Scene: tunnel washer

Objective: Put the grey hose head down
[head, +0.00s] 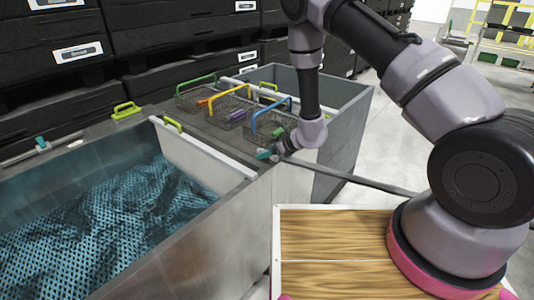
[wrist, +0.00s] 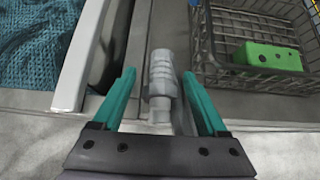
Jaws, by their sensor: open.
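The grey hose head (wrist: 161,75) lies on the grey metal ledge (wrist: 150,22) between the tub and a wire basket in the wrist view. My gripper (wrist: 158,80) is open, with one teal finger on each side of the hose head and visible gaps to it. The hose head's near end reaches toward the palm. In the head view my gripper (head: 268,154) is low at the ledge's front edge, and I cannot make out the hose head there.
A wire basket (wrist: 215,75) holding a green block (wrist: 268,56) stands just right of my gripper. Several baskets with coloured handles line the ledge. A tub (head: 75,292) with blue netting is at left. A dark bar or hose (head: 370,185) runs right. A wooden top (head: 330,245) is nearby.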

